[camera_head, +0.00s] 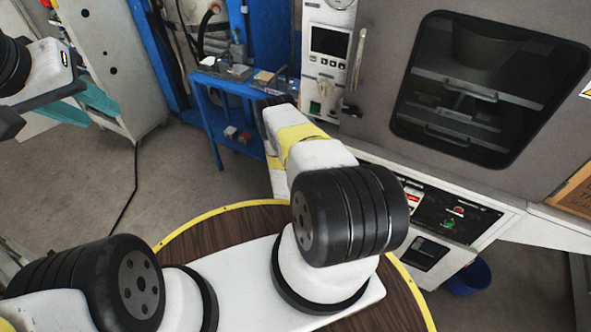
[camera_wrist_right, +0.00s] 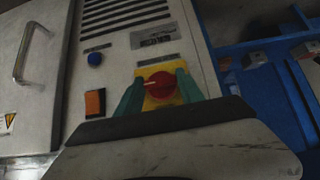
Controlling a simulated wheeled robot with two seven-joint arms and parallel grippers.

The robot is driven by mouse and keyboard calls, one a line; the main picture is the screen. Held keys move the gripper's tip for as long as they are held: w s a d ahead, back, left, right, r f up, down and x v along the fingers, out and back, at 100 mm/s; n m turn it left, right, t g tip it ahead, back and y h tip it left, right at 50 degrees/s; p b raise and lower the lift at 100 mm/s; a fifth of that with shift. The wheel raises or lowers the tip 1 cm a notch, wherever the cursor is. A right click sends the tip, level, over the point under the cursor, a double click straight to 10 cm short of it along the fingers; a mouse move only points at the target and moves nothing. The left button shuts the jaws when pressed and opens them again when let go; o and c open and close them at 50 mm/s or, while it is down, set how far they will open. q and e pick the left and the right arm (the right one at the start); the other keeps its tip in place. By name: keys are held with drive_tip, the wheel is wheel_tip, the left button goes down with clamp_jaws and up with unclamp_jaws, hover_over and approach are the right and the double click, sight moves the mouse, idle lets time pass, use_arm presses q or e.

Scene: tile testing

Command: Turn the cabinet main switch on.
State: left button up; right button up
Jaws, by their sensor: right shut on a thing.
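The cabinet main switch is a red rotary knob (camera_wrist_right: 160,84) on a yellow plate (camera_wrist_right: 150,103), in the middle of the right wrist view. A pale mark on the knob points left. My right gripper (camera_wrist_right: 158,92) has its teal fingers on both sides of the knob, shut on it. The knob's lower part and the finger contact are partly hidden. In the head view my right arm covers its own gripper, and I cannot make out the knob. My left gripper (camera_head: 82,104) is at the upper left, its teal fingers apart, with nothing visible between them.
In the head view stand a blue table (camera_head: 205,120), a large grey machine with a dark window (camera_head: 480,85), and a blue bin (camera_head: 468,278).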

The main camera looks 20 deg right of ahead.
idle(0.5)
drive_tip(key=o, duration=1.4)
drive_tip(key=v, duration=0.7)
drive_tip(key=shift+s+a+r, duration=0.2)
drive_tip(key=shift+r, duration=0.05)
